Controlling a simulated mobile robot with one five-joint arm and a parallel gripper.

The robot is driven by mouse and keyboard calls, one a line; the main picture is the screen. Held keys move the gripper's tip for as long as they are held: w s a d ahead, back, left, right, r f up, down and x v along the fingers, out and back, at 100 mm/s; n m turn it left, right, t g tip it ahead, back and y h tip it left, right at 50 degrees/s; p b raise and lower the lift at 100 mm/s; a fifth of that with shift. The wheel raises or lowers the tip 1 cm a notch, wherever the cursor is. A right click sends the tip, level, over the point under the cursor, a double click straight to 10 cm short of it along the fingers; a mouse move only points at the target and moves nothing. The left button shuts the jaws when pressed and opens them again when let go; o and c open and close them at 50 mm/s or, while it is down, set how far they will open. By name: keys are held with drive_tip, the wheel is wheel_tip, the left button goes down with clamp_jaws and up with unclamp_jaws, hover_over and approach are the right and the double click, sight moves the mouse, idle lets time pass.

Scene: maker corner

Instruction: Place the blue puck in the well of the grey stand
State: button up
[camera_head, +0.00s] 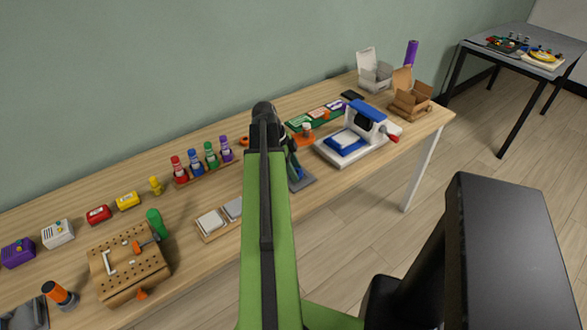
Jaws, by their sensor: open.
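My green and black arm (268,220) reaches up the middle of the view, over the wooden workbench. I do not make out my gripper's fingertips; the arm hides that area. Just right of the arm, a flat grey piece (306,182) shows on the bench, which may be part of the grey stand. A small blue patch (298,172) shows at it, partly behind the arm. I cannot tell whether this is the blue puck, or whether it lies in a well.
The workbench (205,150) is crowded. A white and blue machine (358,135) stands right, near open cardboard boxes (409,98). Coloured bottles (202,157) stand in a rack to the left. A pegboard block (128,262) and a two-part tray (219,217) lie near the front edge.

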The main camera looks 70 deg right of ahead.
drive_tip(key=p+v, duration=1.1)
drive_tip(key=v, duration=0.1)
drive_tip(key=shift+w, duration=0.1)
